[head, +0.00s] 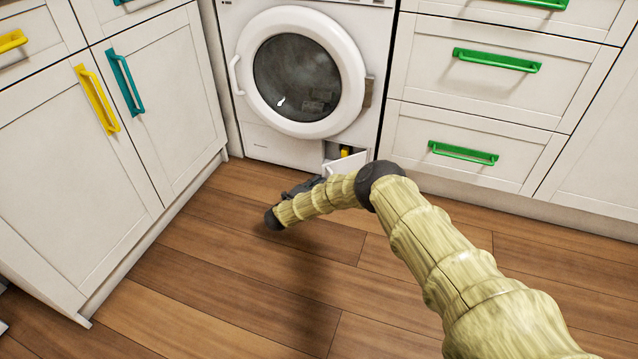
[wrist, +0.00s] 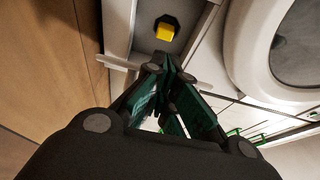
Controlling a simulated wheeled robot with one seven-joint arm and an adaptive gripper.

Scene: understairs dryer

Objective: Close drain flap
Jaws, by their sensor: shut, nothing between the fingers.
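The drain flap (head: 347,164) is a small white panel at the lower right of the white front-loading machine (head: 270,150). It stands open, swung out from its recess. A yellow plug (head: 346,152) shows inside the recess, and it also shows in the wrist view (wrist: 166,31). My gripper (head: 314,183) is low over the floor, just in front and left of the flap. In the wrist view the shut, empty fingertips (wrist: 168,68) are right at the flap's pale edge (wrist: 118,62); I cannot tell if they touch it. My arm hides part of the flap's lower side.
The round machine door (head: 301,72) is closed above the flap. White drawers with green handles (head: 463,153) stand to the right. White cupboards with yellow and teal handles (head: 126,83) stand to the left. The wooden floor (head: 200,285) between them is clear.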

